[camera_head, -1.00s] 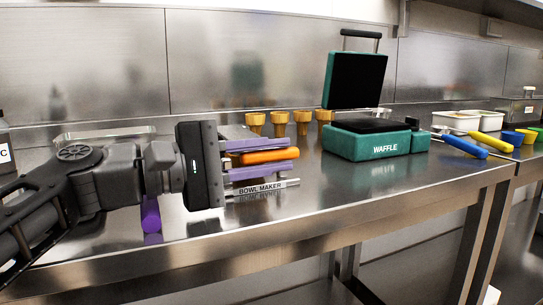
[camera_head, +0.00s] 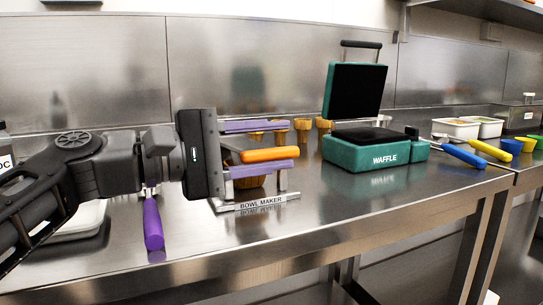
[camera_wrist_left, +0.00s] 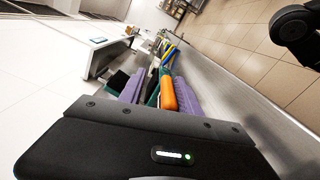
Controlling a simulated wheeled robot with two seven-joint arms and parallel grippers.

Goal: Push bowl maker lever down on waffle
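The bowl maker (camera_head: 278,199), marked by its label, stands on the steel counter at the middle left. Its orange lever handle (camera_head: 270,154) points right, and a golden-brown waffle piece (camera_head: 250,182) shows partly below it. My left gripper (camera_head: 259,148) has purple fingers spread above and below the handle, closer to the lower finger. It is open; I cannot tell whether a finger touches the handle. In the left wrist view the orange handle (camera_wrist_left: 168,93) lies between the two purple fingers. The gripper hides much of the bowl maker. My right gripper is not in view.
The green waffle iron (camera_head: 375,150) stands open to the right. Golden cones (camera_head: 303,128) stand behind the bowl maker. A purple-handled tool (camera_head: 153,222) lies near the counter's front left. Blue and yellow tools (camera_head: 463,156) and white tubs (camera_head: 456,128) are at right.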

